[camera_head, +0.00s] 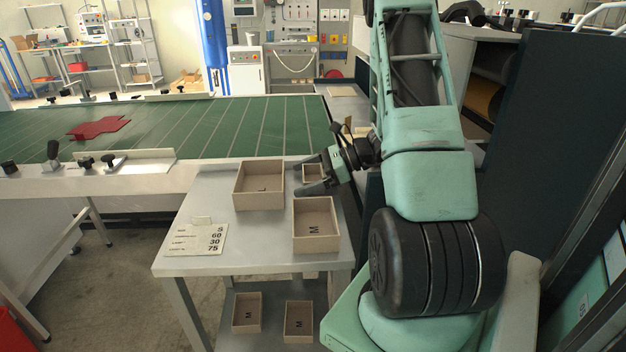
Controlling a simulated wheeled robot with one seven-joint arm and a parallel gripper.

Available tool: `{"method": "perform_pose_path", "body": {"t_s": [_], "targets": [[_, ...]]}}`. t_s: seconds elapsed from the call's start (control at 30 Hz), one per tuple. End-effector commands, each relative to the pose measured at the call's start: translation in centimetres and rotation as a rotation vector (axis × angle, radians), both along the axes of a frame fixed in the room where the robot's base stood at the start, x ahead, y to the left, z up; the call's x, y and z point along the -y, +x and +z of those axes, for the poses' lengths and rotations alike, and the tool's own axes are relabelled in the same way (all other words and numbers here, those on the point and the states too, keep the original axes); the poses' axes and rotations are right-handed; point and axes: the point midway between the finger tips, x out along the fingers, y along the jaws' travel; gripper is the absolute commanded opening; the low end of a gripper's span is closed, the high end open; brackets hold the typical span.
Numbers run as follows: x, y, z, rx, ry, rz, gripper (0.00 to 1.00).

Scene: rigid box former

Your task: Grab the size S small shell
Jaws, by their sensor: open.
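A small tan open-topped box (313,173), the smallest on the table and likely the size S shell, sits at the right back of the grey table. My gripper (313,176) is open above or around this box, with a dark finger reaching to its near left side. The gripper partly hides the box, and I cannot tell whether the fingers touch it. I cannot read a letter on it. A larger box marked M (316,226) stands in front of it. The largest box (259,187) stands to its left, its letter partly readable.
A card (198,240) showing S, 60, 30 and 75 lies on the grey table (250,255). Two M boxes (246,314) (299,321) sit on the lower shelf. A green-topped table (230,125) with a red flat piece (97,127) lies behind. A dark panel (560,140) stands at right.

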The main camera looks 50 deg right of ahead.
Motion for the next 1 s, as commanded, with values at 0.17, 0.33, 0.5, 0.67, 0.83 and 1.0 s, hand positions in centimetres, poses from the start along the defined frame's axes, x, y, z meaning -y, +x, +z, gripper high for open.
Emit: {"method": "perform_pose_path", "body": {"t_s": [0.17, 0.33, 0.5, 0.67, 0.83, 1.0], "targets": [[0.0, 0.0, 0.0, 0.000, 0.000, 0.000, 0.92], [0.0, 0.0, 0.0, 0.000, 0.000, -0.001, 0.60], [0.1, 0.0, 0.0, 0.000, 0.000, -0.001, 0.60], [0.1, 0.0, 0.7, 0.001, -0.001, -0.001, 0.60], [0.1, 0.0, 3.5, 0.004, -0.006, 0.000, 0.60], [0.1, 0.0, 6.9, 0.003, -0.006, 0.000, 0.60]]}}
